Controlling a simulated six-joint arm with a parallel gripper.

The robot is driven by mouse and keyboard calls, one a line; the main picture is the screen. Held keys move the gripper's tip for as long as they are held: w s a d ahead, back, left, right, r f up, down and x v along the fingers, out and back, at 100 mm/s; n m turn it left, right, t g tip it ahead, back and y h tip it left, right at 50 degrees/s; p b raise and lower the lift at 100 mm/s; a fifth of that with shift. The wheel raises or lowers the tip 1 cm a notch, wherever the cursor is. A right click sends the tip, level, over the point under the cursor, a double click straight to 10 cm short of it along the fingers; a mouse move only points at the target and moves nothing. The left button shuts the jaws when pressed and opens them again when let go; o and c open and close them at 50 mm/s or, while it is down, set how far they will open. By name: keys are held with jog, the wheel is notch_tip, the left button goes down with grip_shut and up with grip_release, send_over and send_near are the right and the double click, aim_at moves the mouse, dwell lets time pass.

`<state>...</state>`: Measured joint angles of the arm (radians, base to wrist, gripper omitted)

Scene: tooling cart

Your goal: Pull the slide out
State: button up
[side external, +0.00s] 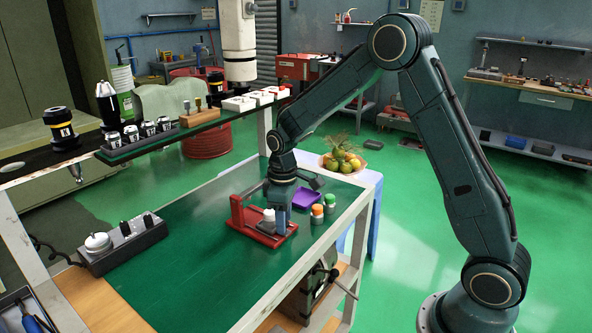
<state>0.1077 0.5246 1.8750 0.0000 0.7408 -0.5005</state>
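A red frame-like fixture (238,215) stands on the green cart top, with an upright at its left and a low red base. A small white round piece (269,215) sits on a dark part in it. I cannot tell for sure which part is the slide. My gripper (281,228) points down at the right side of the fixture, close to the white piece. Its blue-grey fingers overlap in this view. Whether they touch or hold anything is not clear, and the gripper hides part of the fixture.
A control box (122,243) is at the left. An upper shelf (185,133) carries tool holders. The green cart top (205,265) is clear in front.

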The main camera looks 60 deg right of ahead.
jog(key=shift+r, duration=0.1)
notch_tip(320, 180, up, 14)
dwell(1.0)
jog(key=s+a+r+m+t, duration=0.25)
jog(key=s+r, duration=0.45)
jog(key=s, duration=0.6)
jog(key=s+a+f+m+t, duration=0.2)
jog(key=s+t, duration=0.1)
jog(key=s, duration=1)
jog(key=shift+a, duration=0.15)
